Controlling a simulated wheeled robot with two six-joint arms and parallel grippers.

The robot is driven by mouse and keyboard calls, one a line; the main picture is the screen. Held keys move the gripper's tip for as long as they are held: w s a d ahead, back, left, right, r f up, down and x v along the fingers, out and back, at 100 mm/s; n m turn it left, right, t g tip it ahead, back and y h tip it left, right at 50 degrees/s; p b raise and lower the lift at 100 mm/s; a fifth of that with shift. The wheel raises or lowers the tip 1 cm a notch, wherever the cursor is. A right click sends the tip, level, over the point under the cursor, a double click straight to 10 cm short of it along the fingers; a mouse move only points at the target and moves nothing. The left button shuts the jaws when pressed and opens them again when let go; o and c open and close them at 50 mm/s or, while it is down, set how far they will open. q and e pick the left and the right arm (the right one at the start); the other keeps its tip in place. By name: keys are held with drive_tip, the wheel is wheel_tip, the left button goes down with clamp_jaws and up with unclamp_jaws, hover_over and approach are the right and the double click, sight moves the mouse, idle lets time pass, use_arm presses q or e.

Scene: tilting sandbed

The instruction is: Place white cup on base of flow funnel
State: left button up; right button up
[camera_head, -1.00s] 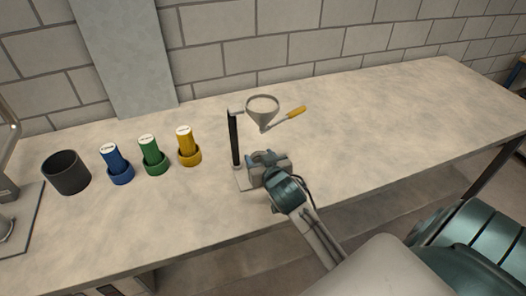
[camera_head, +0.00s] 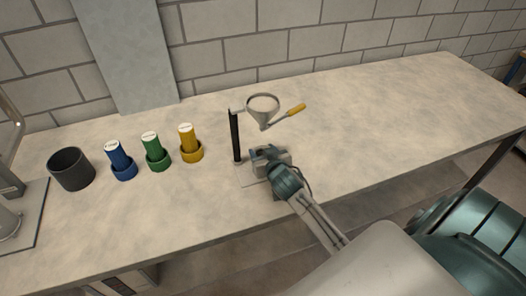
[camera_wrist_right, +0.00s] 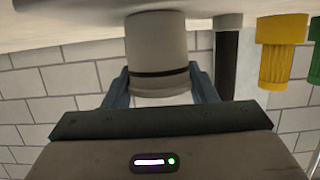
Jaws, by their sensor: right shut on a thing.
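The flow funnel (camera_head: 263,112) stands on the bench with a black post (camera_head: 235,138) and a yellow-tipped handle (camera_head: 296,110). Its pale base (camera_head: 250,181) shows only in part, the rest hidden behind my right gripper (camera_head: 266,154). In the right wrist view, which looks inverted, the right gripper (camera_wrist_right: 160,78) is shut on the pale cup (camera_wrist_right: 157,40), whose side has a dark band. The cup is beside the black post and below the funnel. In the head view the cup is hidden, and I cannot tell whether it touches the base. My left gripper is not in view.
A dark grey cup (camera_head: 71,169) stands farther left, near grey equipment. The bench (camera_head: 400,115) is clear to the right.

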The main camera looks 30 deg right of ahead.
drive_tip(key=o, duration=1)
drive_tip(key=shift+c, duration=0.2)
drive_tip(key=b+v, duration=0.2)
drive_tip(key=v, duration=1)
drive_tip(key=shift+a+r, duration=0.1)
